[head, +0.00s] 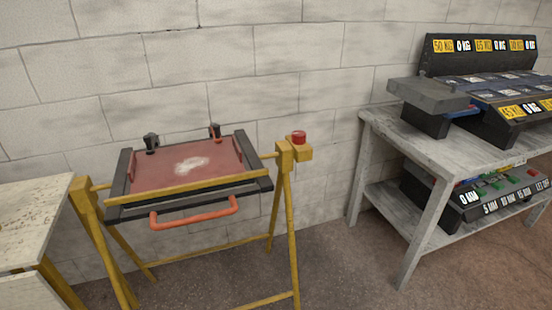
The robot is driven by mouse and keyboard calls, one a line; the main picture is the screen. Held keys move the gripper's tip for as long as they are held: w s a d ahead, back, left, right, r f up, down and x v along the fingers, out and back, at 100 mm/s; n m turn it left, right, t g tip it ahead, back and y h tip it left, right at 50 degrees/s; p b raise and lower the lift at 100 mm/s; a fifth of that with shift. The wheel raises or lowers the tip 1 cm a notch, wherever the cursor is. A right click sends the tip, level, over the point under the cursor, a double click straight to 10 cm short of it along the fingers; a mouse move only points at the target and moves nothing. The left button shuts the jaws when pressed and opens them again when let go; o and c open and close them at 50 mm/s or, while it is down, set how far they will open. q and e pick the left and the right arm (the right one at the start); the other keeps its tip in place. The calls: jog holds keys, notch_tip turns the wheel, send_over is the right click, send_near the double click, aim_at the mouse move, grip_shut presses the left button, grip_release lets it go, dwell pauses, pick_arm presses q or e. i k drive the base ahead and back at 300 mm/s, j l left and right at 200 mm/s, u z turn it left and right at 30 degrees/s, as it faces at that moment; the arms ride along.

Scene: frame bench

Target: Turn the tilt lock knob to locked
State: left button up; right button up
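The tilt lock knob (298,137) is a small red cylinder on top of a yellow block (299,153) at the right post of the frame bench. From this distance I cannot tell whether it stands locked or unlocked. The bench carries a dark-edged tray with a reddish panel (150,178) that bears a pale patch. An orange-red handle (195,214) runs along its front. Neither of my grippers shows in the head view.
A pale worktop (30,215) stands at the left, close to the bench's left leg. A grey two-level table (430,150) at the right holds dark labelled racks (485,60). A block wall (240,60) is behind. Floor is free between bench and grey table.

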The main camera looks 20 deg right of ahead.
aim_at(298, 137)
jog(key=i+j, duration=0.15)
jog(key=j, duration=0.15)
jog(key=i+j, duration=0.1)
jog(key=j, duration=0.15)
jog(key=j+z, duration=0.1)
jog(key=z, duration=1.05)
jog(key=i+j, duration=0.05)
